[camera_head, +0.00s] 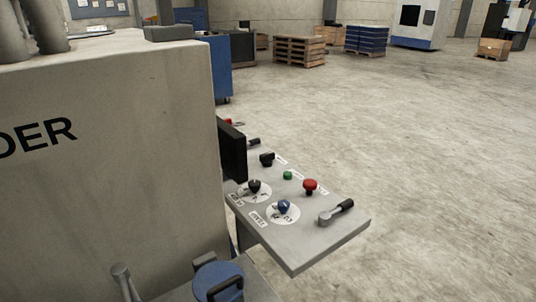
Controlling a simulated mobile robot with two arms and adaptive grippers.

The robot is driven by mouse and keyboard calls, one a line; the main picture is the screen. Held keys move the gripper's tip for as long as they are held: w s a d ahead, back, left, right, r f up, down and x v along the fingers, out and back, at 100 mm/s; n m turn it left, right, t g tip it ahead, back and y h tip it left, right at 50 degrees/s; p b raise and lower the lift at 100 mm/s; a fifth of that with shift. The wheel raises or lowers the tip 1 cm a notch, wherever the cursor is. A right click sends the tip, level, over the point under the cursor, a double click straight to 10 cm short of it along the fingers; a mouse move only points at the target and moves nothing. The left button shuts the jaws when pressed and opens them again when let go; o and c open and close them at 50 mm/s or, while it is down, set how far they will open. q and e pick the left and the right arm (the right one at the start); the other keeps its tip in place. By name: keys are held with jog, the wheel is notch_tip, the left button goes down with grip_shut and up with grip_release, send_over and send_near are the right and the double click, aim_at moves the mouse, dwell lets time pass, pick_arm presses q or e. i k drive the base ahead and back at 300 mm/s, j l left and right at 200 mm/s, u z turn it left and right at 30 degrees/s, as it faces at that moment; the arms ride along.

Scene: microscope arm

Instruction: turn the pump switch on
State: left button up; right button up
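A grey control panel (318,245) juts out from the right side of a large grey machine (110,140). On it, a blue rotary knob (284,207) and a black rotary knob (254,186) each sit on a white dial disc. A red mushroom button (310,186), a green button (288,175) and a black knob (267,159) stand farther back. A lever with a black grip (337,211) lies near the right corner. The small labels are too blurred for me to tell which control is the pump switch. Neither of my grippers shows.
A blue round part with a black handle (219,281) and a grey lever (125,281) are at the bottom, beside the panel. A dark upright plate (232,150) borders the panel's left side. Open concrete floor (430,170) lies to the right; pallets (300,51) stand far back.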

aim_at(266, 159)
jog(key=i+l+u, duration=0.1)
jog(key=l, duration=0.3)
jog(key=i+l, duration=0.2)
jog(key=l, duration=0.15)
jog(key=i+l+u, duration=0.15)
jog(key=l, duration=0.25)
jog(key=i+l, duration=0.1)
jog(key=l, duration=0.3)
jog(key=i+l+u, duration=0.15)
jog(key=l, duration=0.65)
jog(key=i+u, duration=0.05)
jog(key=i, duration=0.05)
